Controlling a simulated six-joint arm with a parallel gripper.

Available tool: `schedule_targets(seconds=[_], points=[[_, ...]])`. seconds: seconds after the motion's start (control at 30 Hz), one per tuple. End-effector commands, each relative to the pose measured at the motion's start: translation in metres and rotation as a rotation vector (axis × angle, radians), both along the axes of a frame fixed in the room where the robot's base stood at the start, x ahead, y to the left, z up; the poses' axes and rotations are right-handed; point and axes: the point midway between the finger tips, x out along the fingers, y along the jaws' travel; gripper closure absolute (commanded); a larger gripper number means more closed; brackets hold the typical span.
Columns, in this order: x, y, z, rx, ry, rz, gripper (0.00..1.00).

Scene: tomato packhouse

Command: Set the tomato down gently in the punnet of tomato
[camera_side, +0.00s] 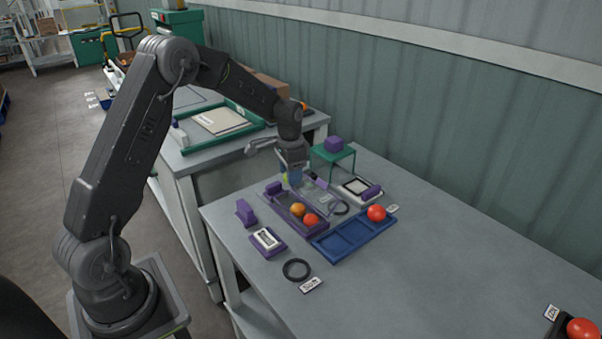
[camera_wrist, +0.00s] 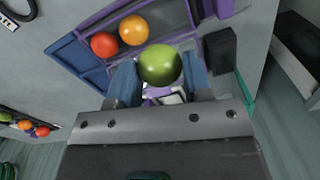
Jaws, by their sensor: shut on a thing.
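My gripper (camera_wrist: 160,80) is shut on a green tomato (camera_wrist: 160,64), held between its blue fingers. In the side view my gripper (camera_side: 294,176) is above the far end of a purple-walled punnet (camera_side: 317,233), and only a sliver of the green tomato (camera_side: 284,178) shows. An orange tomato (camera_side: 298,209) and a red tomato (camera_side: 311,219) sit in the punnet's near part. In the wrist view the orange tomato (camera_wrist: 133,29) and red tomato (camera_wrist: 104,45) lie up and left of the held one. The punnet floor below it is mostly hidden.
A blue compartment tray (camera_side: 333,245) adjoins the punnet, with another red tomato (camera_side: 376,213) at its far end. A green stand (camera_side: 333,155) is behind. A purple-framed device (camera_side: 267,240) and black ring (camera_side: 296,269) are in front. The table's right side is mostly clear.

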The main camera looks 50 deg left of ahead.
Motion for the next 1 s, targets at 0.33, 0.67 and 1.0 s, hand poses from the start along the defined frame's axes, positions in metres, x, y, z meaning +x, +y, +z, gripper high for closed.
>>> schedule_targets(seconds=[0.33,0.67,1.0], points=[[-0.005,0.011,-0.005,0.001,-0.001,0.241,0.66],[-0.006,0.011,-0.032,0.001,0.001,0.24,0.66],[-0.005,0.011,-0.058,0.0,0.0,0.239,0.66]])
